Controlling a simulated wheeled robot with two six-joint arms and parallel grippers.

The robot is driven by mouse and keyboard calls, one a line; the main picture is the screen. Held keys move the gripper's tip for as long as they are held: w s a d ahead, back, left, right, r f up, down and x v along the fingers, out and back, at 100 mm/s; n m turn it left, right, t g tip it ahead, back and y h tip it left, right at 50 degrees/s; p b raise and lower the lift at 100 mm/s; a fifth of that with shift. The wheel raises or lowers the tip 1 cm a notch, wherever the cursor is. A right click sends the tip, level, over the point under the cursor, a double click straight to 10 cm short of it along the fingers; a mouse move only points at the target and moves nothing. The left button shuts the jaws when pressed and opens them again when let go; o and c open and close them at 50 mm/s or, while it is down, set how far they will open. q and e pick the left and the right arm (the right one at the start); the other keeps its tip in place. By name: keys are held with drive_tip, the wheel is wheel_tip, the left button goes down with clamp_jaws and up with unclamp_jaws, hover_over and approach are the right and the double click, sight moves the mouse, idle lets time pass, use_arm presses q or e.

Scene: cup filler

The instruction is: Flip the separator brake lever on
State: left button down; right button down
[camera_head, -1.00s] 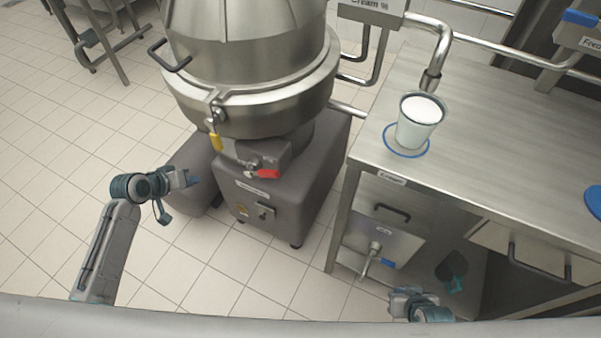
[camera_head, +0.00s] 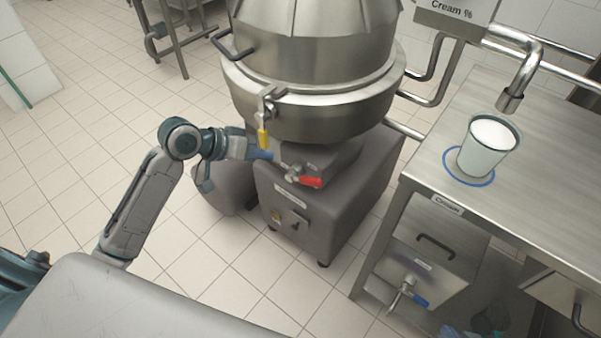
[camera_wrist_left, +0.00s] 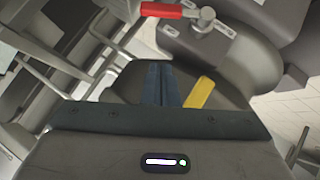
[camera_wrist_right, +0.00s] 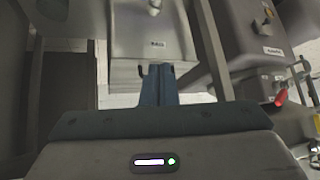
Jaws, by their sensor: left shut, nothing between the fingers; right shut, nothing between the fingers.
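The separator (camera_head: 310,105) stands at the centre of the head view. Its red-handled lever (camera_head: 311,182) sits on a small valve above the grey base, the handle pointing right. It also shows at the top of the left wrist view (camera_wrist_left: 162,10). A yellow lever (camera_head: 262,138) hangs at the bowl rim; it also shows just right of my fingers in the left wrist view (camera_wrist_left: 202,92). I cannot tell from labels which is the brake lever. My left gripper (camera_head: 264,155) is shut and empty, close to the yellow lever; contact is unclear. My right gripper (camera_wrist_right: 158,85) is shut and empty.
A steel table (camera_head: 425,170) on the right carries a white cup (camera_head: 488,146) under a spout. A drawer-like steel box (camera_head: 425,262) with a blue-handled tap sits beneath it.

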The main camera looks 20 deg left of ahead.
use_arm(q)
drive_tip(key=b, duration=0.2)
hover_over(304, 179)
drive_tip(key=a, duration=0.3)
wheel_tip(304, 179, down, 6)
drive_tip(key=f, duration=0.1)
drive_tip(key=d+f, duration=0.1)
drive_tip(key=s+d+f, duration=0.1)
drive_tip(key=shift+f, duration=0.3)
use_arm(e)
drive_tip(key=shift+w+a+f+m+t+y, duration=0.2)
drive_tip(key=shift+w+a+f+t, duration=0.1)
drive_tip(key=shift+t, duration=0.25)
drive_tip(key=shift+w+a+f+m+t+y, duration=0.1)
drive_tip(key=shift+w+a+f+m+t, duration=0.15)
drive_tip(key=shift+t, duration=0.3)
drive_tip(key=shift+d+r, duration=0.1)
